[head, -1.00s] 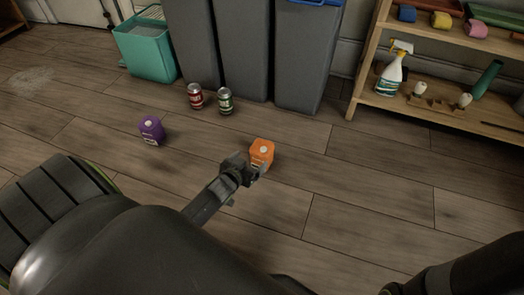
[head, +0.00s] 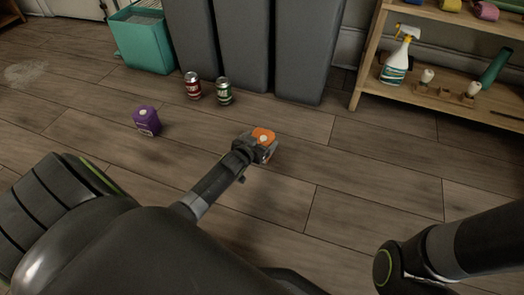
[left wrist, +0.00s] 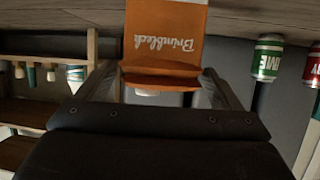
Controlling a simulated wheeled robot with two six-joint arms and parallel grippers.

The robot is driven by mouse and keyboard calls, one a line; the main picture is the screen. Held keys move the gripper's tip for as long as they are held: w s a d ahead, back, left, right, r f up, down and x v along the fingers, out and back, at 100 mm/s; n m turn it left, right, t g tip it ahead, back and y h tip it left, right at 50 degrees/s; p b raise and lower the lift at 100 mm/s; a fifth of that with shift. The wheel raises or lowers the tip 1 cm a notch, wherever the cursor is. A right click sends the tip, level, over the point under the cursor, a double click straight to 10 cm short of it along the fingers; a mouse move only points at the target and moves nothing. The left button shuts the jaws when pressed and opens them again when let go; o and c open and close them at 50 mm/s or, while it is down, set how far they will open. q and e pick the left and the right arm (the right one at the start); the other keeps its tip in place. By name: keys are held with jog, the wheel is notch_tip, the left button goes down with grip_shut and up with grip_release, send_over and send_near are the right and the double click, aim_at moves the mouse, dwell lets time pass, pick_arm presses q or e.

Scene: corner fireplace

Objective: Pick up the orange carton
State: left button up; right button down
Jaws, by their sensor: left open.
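The orange carton (head: 264,135) stands on the wooden floor in the head view, with a pale cap on top. My left gripper (head: 262,152) is at the carton's near side, its fingers reaching along it and hiding its lower part. In the left wrist view, the carton (left wrist: 165,45) appears upside down with its lettering, between the two open fingers (left wrist: 158,88). Whether either finger touches it cannot be told. In the head view my right arm shows at the lower right, but its gripper is out of view.
A purple carton (head: 147,121), a red can (head: 192,86) and a green can (head: 224,91) stand on the floor. Grey bins (head: 242,45), a teal bin (head: 142,40) and a wooden shelf (head: 435,97) line the back. Floor right of the carton is clear.

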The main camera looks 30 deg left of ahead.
pick_arm(q)
jog(key=shift+b+x, duration=0.7)
jog(key=shift+x, duration=0.6)
jog(key=c, duration=1.1)
